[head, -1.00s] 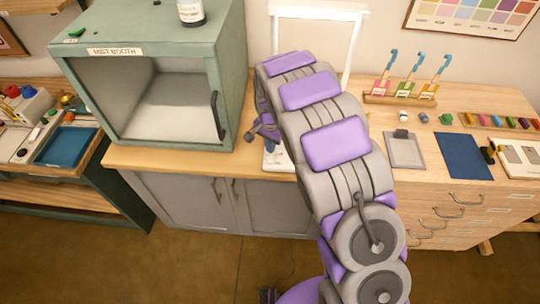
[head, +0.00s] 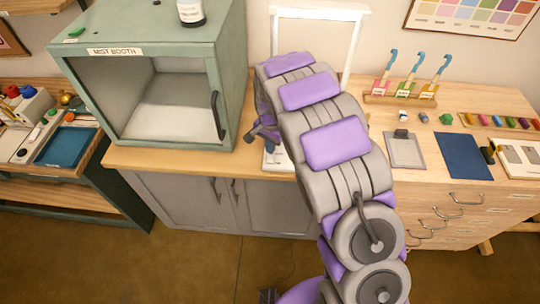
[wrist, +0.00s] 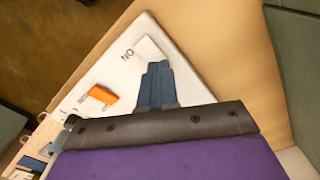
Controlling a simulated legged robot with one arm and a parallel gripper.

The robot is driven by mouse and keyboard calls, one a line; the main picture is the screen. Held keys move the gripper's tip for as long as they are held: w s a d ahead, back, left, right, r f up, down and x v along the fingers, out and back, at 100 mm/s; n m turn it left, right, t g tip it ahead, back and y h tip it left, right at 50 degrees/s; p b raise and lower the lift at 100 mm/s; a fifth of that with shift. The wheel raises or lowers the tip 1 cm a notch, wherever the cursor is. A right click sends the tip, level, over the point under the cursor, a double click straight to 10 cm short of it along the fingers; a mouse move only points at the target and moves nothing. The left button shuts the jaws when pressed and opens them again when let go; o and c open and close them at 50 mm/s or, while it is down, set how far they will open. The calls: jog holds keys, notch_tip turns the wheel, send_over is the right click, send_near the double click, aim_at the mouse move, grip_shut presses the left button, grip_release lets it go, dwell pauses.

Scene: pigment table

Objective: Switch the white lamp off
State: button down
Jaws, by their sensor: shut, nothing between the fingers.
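The white lamp (head: 320,12) is an upright white frame at the back of the bench, partly hidden behind my arm. Its white base (head: 272,161) shows low beside my gripper. In the wrist view the base (wrist: 82,88) carries an orange switch (wrist: 103,95) and printed letters reading "ON". My gripper (wrist: 157,66) is shut and empty, its blue-grey fingers over the base beside the letters and to the right of the orange switch. I cannot tell whether the fingertips touch the base. In the head view my gripper (head: 262,134) is partly hidden by my arm.
A green mist booth (head: 218,80) stands close on the left. To the right are a brush rack (head: 400,99), a clipboard (head: 405,152) and a dark blue sheet (head: 462,157). Bare wooden bench top (head: 180,162) shows in front of the booth.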

jog(key=shift+f, duration=0.7)
dwell(0.3)
jog(key=shift+r, duration=0.1)
jog(key=shift+r+p, duration=1.35)
jog(key=shift+r, duration=2.05)
